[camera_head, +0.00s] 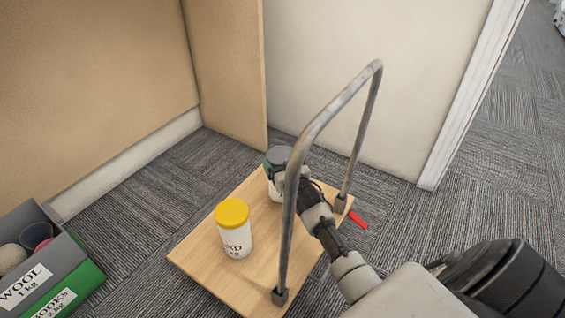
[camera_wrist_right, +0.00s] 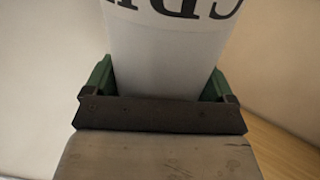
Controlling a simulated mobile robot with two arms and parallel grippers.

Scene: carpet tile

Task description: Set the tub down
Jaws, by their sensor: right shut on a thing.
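A white tub with a grey lid (camera_head: 278,155) is at the far end of the wooden trolley deck (camera_head: 205,258), partly hidden by my right gripper (camera_head: 273,172). In the right wrist view the tub (camera_wrist_right: 165,60) shows dark letters, with a green finger on each side of it. My right gripper is shut on this tub. The tub looks upright; I cannot tell whether its base touches the deck. A second white tub with a yellow lid (camera_head: 233,213) stands nearer on the deck. My left gripper is not in view.
A bent metal handle (camera_head: 318,125) rises from the trolley, beside my right arm. A grey box labelled WOOL (camera_head: 28,285) and a green one (camera_head: 85,265) stand at the lower left. A red object (camera_head: 358,218) lies right of the deck. Walls close off the back.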

